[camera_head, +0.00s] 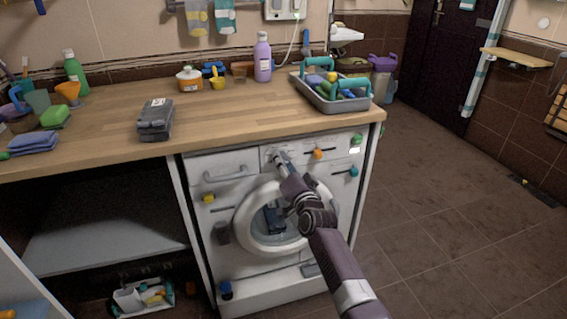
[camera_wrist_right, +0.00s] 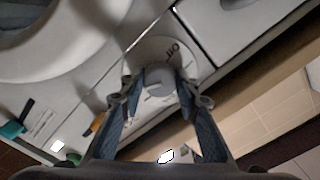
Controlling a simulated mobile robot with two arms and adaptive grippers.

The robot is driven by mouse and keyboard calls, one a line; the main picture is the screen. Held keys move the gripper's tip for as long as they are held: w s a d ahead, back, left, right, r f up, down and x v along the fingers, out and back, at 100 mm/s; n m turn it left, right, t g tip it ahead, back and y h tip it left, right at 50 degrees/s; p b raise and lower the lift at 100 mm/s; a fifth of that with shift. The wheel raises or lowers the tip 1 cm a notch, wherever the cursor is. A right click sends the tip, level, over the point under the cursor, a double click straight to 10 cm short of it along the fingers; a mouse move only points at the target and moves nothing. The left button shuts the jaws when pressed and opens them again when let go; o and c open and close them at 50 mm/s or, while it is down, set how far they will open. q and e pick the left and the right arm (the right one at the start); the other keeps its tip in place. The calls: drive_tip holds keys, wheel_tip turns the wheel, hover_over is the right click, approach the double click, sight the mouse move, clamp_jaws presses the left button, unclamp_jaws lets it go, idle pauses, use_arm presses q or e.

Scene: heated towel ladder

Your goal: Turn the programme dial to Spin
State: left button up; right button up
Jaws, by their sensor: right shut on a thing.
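The white washing machine (camera_head: 222,187) stands under the wooden counter. My right gripper (camera_head: 279,158) reaches to the left-middle of its control panel. In the right wrist view the gripper (camera_wrist_right: 160,88) is shut on the pale programme dial (camera_wrist_right: 158,80), with one finger on each side of the knob. A round pale label plate (camera_wrist_right: 180,50) surrounds the dial; dark lettering like "Off" shows on it. Other markings are hidden or too small, and I cannot tell where the dial points. My left gripper is not in view.
An orange knob (camera_head: 318,154) and a teal knob (camera_head: 352,171) sit right of the dial. The detergent drawer (camera_head: 225,172) is left of it, the round door (camera_head: 245,222) below. A grey basket (camera_head: 340,102) stands above on the counter.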

drive_tip(key=shift+f, duration=0.15)
drive_tip(key=o, duration=1)
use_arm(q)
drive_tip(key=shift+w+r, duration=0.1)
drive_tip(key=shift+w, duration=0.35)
use_arm(e)
drive_tip(key=shift+o, duration=0.7)
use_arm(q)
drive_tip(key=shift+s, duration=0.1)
